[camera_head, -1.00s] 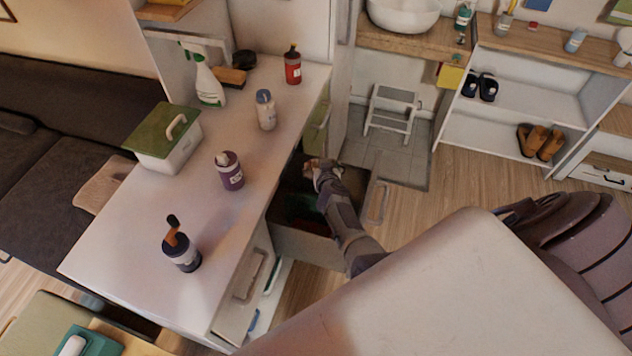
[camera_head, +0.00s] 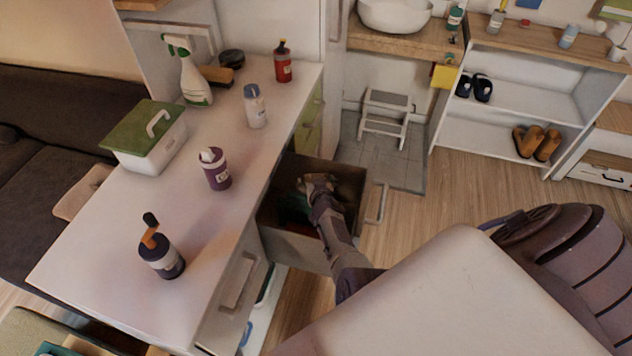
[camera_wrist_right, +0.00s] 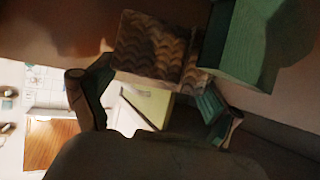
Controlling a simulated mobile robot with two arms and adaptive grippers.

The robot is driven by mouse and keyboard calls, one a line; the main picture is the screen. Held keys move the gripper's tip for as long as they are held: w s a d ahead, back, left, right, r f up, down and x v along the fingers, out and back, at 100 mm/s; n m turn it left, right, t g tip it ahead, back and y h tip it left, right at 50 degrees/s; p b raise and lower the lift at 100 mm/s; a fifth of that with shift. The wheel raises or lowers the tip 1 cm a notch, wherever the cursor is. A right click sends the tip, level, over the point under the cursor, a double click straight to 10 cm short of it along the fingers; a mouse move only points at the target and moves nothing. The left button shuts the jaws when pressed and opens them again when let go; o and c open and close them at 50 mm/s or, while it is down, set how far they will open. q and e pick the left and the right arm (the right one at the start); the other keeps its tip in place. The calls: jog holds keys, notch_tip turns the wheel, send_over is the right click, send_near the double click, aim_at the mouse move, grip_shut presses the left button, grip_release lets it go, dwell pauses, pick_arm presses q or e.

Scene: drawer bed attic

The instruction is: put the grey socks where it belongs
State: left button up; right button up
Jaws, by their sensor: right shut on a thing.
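An open drawer (camera_head: 351,181) stands out from the white counter in the head view. My right gripper (camera_head: 318,183) reaches over its opening, and its fingers also show in the wrist view (camera_wrist_right: 158,100). A folded brownish-grey thing with a wavy pattern, apparently the grey socks (camera_wrist_right: 155,40), lies at the fingers in the wrist view. The gripper is shut on it. Its contact with the fingertips is partly hidden. A green box-like thing (camera_wrist_right: 243,45) is beside it. In the head view the socks cannot be made out behind the gripper. My left gripper is not in view.
The counter (camera_head: 110,235) carries several bottles, a spray bottle (camera_head: 193,80) and a green-lidded box (camera_head: 150,140). A step stool (camera_head: 385,115) and shoe shelf (camera_head: 510,110) stand at the back. Wooden floor is clear right of the drawer.

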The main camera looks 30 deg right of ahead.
jog(key=o, duration=0.8)
jog(key=shift+f, duration=0.15)
jog(key=shift+o, duration=0.2)
jog(key=shift+r, duration=0.2)
jog(key=p+v, duration=0.8)
jog(key=v, duration=0.4)
